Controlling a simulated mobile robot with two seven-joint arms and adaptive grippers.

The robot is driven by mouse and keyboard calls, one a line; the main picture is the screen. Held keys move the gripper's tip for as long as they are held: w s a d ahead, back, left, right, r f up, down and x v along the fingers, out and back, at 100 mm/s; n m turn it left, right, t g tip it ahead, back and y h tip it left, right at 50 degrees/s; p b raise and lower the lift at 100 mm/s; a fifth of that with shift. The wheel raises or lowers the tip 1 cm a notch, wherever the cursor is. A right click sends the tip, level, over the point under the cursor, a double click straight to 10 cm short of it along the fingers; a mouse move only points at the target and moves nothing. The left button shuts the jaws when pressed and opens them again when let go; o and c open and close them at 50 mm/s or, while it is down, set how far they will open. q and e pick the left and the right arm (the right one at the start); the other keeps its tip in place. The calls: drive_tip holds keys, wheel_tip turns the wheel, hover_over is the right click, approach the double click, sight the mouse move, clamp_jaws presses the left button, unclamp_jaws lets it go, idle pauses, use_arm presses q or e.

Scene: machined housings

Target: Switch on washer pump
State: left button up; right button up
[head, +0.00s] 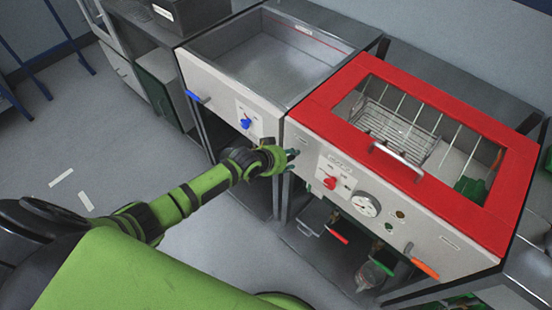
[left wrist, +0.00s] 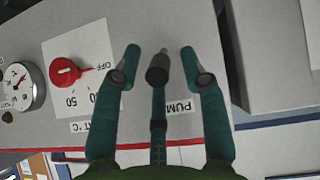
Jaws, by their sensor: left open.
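The washer (head: 315,115) has a red-framed lid with a window and a pale front panel. My left gripper (head: 291,158) is at the upper left of this panel, left of the red knob (head: 329,183). In the left wrist view its green fingers (left wrist: 160,58) are spread, with nothing seen held between them. A PUMP label (left wrist: 178,106) shows partly behind the fingers. A small grey tip (left wrist: 163,51) shows at the end of the middle finger; I cannot tell whether it is the pump switch or whether they touch. My right gripper is not in view.
A round gauge (head: 366,204) and an orange-handled lever (head: 425,269) are farther right on the panel. An open basin (head: 265,65) with a blue knob (head: 246,123) stands left of the washer. The floor (head: 110,150) at left is mostly clear.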

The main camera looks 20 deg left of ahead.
use_arm(q)
drive_tip(key=v, duration=1.1)
drive_tip(key=shift+f, duration=0.2)
